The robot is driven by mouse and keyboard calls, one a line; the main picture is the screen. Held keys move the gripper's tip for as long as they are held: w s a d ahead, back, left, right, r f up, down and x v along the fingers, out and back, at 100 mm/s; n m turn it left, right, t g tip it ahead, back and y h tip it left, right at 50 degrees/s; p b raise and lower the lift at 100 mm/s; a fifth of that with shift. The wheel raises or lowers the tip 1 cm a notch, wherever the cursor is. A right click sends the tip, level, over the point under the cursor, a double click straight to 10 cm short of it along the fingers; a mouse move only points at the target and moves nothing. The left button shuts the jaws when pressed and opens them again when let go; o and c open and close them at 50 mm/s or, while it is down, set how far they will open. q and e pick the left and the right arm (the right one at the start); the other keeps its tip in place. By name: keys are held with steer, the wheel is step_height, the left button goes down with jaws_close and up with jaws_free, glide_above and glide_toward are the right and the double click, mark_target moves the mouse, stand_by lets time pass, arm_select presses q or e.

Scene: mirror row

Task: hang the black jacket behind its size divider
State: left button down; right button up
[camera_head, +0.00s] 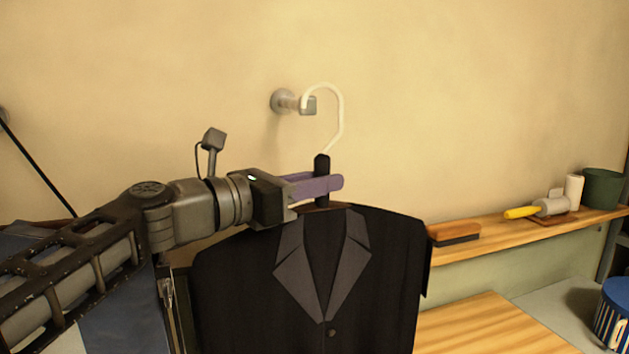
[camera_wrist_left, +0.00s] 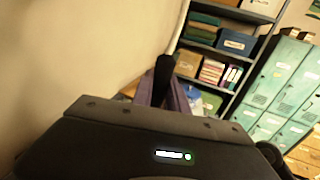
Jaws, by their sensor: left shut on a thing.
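The black jacket (camera_head: 375,285) with grey lapels hangs on a hanger with a white hook (camera_head: 342,120) and a black neck (camera_head: 321,165). My left gripper (camera_head: 318,187) has its purple fingers shut on the hanger neck, just above the collar. In the left wrist view the black neck (camera_wrist_left: 163,72) stands between the fingers (camera_wrist_left: 160,98). The hook's open tip overlaps a grey wall peg (camera_head: 308,105); I cannot tell whether the hook rests on it. No size divider shows in either view. My right gripper is out of view.
A wooden ledge (camera_head: 480,241) along the wall holds a brush (camera_head: 455,232), a yellow-handled roller (camera_head: 540,208) and a green pot (camera_head: 603,188). A wooden tabletop (camera_head: 490,325) is at lower right, near a blue striped tin (camera_head: 611,315). Shelves (camera_wrist_left: 226,52) and green lockers (camera_wrist_left: 275,90) stand beyond.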

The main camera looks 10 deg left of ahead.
arm_select(q)
steer(key=s+d, duration=0.4)
steer(key=s, duration=0.3)
steer(key=shift+s+d+r, duration=0.15)
steer(key=shift+s+d, duration=0.25)
stand_by(0.6)
